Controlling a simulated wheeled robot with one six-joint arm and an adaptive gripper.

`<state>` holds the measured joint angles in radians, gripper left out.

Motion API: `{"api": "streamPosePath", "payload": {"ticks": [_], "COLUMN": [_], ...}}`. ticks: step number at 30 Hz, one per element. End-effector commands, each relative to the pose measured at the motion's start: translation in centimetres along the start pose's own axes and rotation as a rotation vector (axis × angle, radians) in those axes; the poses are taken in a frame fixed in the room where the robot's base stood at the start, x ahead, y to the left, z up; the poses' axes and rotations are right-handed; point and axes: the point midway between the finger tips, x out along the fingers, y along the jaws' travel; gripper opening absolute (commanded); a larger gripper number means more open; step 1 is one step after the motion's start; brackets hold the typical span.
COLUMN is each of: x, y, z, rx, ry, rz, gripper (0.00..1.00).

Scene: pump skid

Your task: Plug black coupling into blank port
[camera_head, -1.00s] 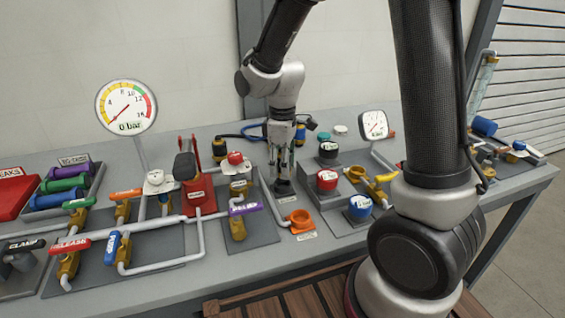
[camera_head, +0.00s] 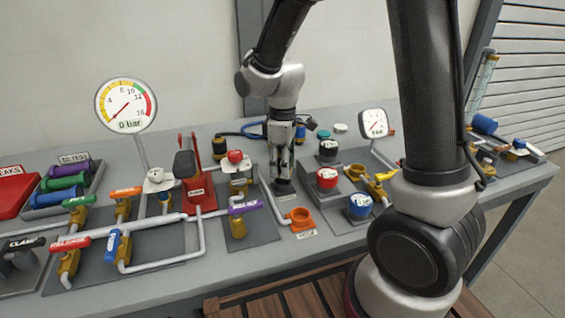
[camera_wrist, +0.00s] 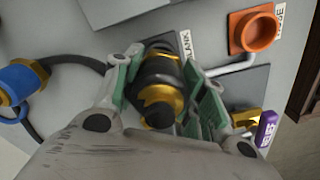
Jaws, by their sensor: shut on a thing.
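The black coupling (camera_wrist: 160,68), with brass-coloured parts, sits between the green-padded fingers of my gripper (camera_wrist: 165,88) in the wrist view. My gripper also shows in the head view (camera_head: 283,165), pointing down at the bench, and is shut on the coupling. The coupling's far end is at the blank port, by the BLANK label (camera_wrist: 186,43). The dark foot (camera_head: 284,187) of this spot shows just below my fingers in the head view. The fingers and coupling hide the port's mouth, so I cannot tell how deep the coupling sits.
The orange hose port (camera_head: 300,218) stands just right and nearer. The purple-handled valve (camera_head: 243,207) is close on the left. A blue-ended dark hose (camera_wrist: 22,78) lies beside my gripper.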

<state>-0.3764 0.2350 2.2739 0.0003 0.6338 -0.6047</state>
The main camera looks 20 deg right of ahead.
Motion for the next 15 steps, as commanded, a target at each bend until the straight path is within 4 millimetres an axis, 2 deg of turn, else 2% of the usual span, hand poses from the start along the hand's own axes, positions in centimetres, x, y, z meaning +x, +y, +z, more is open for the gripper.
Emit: {"api": "streamPosePath", "payload": {"ticks": [15], "x": [1.07], "y": [-0.01], "z": [0.02], "rx": [0.000], "ry": [-0.001], "rz": [-0.001], "gripper": [0.12]}}
